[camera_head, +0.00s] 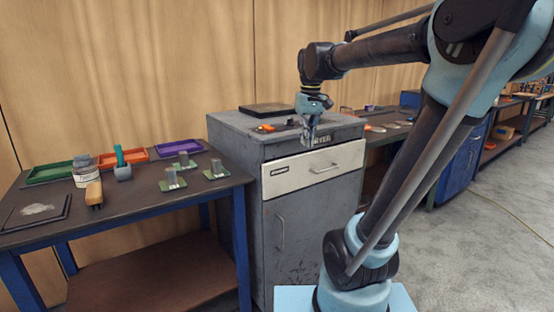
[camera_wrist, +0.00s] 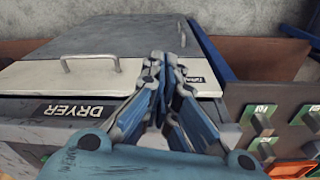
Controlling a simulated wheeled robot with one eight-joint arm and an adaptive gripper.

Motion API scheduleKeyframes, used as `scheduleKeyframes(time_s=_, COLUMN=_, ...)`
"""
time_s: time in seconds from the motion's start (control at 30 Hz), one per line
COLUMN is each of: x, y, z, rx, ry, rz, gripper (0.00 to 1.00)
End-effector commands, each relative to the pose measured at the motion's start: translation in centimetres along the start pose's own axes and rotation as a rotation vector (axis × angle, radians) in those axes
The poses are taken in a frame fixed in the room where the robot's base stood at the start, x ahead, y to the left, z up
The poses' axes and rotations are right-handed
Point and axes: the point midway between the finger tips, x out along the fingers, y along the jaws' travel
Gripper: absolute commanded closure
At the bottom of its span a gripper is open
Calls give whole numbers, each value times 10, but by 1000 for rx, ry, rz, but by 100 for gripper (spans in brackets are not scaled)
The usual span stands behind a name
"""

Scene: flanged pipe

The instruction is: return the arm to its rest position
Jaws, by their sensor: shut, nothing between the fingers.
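My arm reaches from the right of the head view toward the grey cabinet labelled DRYER (camera_head: 225,125). My gripper (camera_head: 309,142) points down, in front of the cabinet's upper front edge in the picture. Whether the fingers touch the cabinet cannot be told.
A dark table (camera_head: 140,215) at the left carries a green tray (camera_head: 50,173), an orange tray (camera_head: 122,157), a purple tray (camera_head: 180,148) and several green plates with metal blocks. An orange-handled item (camera_head: 266,128) lies on the cabinet top. Grey floor (camera_head: 490,240) is open at the right.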

Motion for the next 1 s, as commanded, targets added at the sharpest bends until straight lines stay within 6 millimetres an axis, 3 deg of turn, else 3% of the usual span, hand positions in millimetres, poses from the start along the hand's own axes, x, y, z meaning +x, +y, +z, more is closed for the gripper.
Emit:
scheduleKeyframes(time_s=0.1, x=25, y=8, z=37, rx=50, ry=15, rz=5, gripper=100)
scheduleKeyframes(time_s=0.37, x=86, y=18, z=111, rx=153, ry=49, rz=17, gripper=100)
scheduleKeyframes(time_s=0.6, x=150, y=19, z=174, rx=246, ry=81, rz=30, gripper=100)
scheduleKeyframes(time_s=0.8, x=194, y=18, z=209, rx=305, ry=101, rz=38, gripper=100)
scheduleKeyframes(time_s=1.0, x=211, y=17, z=222, rx=327, ry=109, rz=41, gripper=100)
